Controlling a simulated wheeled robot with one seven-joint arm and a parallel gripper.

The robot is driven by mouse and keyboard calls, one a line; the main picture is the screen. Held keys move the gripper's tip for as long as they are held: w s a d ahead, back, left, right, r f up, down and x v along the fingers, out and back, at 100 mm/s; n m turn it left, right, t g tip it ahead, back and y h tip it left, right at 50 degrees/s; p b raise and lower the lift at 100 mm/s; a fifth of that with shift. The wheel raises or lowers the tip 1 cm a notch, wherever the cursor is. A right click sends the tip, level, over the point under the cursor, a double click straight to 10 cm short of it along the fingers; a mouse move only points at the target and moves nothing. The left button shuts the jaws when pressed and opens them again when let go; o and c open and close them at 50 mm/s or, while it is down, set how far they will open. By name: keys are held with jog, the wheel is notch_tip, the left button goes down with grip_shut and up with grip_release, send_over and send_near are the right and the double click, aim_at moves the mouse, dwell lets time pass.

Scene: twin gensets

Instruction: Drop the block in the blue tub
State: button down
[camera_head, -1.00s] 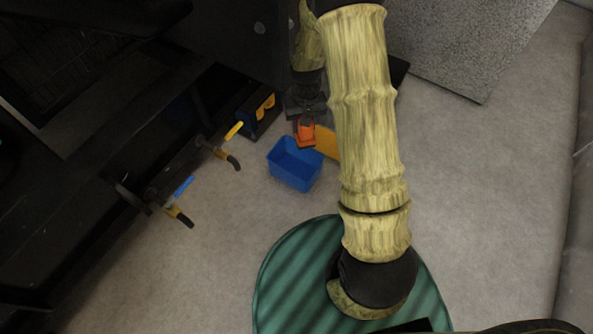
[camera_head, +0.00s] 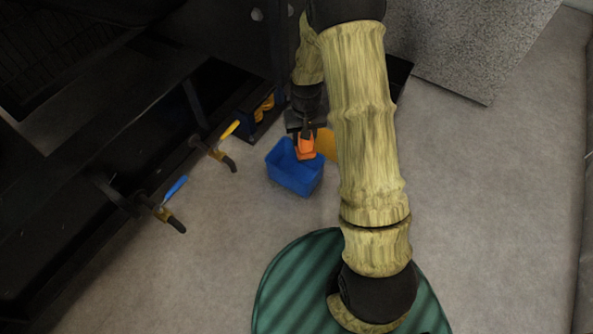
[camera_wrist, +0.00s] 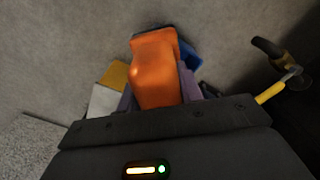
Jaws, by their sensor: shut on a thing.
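The orange block (camera_head: 305,148) is held in my gripper (camera_head: 304,133) over the back right part of the blue tub (camera_head: 292,181). The tub stands open on the floor, and its inside is partly hidden by the block. In the wrist view the orange block (camera_wrist: 154,72) sits between the two fingers of my gripper (camera_wrist: 157,90). A bit of the blue tub (camera_wrist: 193,58) shows behind it there. I cannot tell how high the block is above the tub's floor.
A yellow-orange object (camera_head: 326,143) is right of the tub, partly behind my arm. Pipes with a yellow lever (camera_head: 229,130) and a blue lever (camera_head: 176,189) stick out from the dark genset at the left. Grey floor (camera_head: 240,215) in front of the tub is clear.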

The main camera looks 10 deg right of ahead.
jog(key=shift+r, duration=0.15)
notch_tip(320, 180, up, 11)
jog(key=p, duration=1.1)
jog(key=shift+r+p, duration=0.2)
jog(key=shift+p, duration=0.1)
jog(key=shift+f, duration=0.15)
